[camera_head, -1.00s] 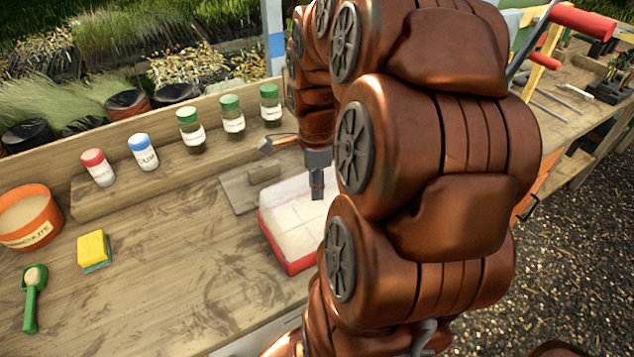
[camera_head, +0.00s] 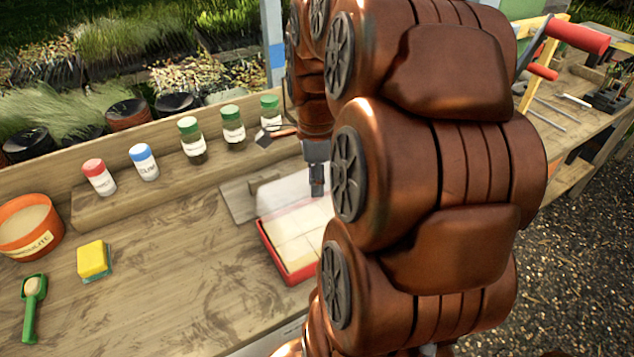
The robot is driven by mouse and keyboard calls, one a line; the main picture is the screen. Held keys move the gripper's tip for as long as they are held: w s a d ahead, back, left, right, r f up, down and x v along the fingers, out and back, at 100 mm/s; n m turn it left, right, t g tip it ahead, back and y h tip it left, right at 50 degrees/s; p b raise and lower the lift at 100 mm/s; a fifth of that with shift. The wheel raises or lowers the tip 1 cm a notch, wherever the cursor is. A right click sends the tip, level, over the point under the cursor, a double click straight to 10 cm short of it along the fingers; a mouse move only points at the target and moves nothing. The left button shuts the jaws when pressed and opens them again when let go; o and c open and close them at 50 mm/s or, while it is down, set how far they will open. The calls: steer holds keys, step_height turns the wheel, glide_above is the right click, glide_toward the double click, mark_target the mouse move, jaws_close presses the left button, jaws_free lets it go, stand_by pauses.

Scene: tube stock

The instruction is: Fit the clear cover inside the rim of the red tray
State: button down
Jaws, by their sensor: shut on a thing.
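The red tray (camera_head: 262,247) sits on the wooden bench and holds pale square blocks; its right part is hidden behind my arm. The clear cover (camera_head: 283,192) is a faint, hazy sheet over the back part of the tray and appears raised above it. My gripper (camera_head: 317,192) points down at the cover and is shut on it. The grip itself is small and partly unclear. The front part of the tray shows uncovered.
A flat wooden float with a handle (camera_head: 238,198) lies close behind the tray. A trowel (camera_head: 270,135) and several capped bottles stand behind. A yellow sponge (camera_head: 94,260), a green scoop (camera_head: 33,300) and an orange pot (camera_head: 35,228) are at left. Bench between is clear.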

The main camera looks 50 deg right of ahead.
steer(key=shift+r, duration=1.85)
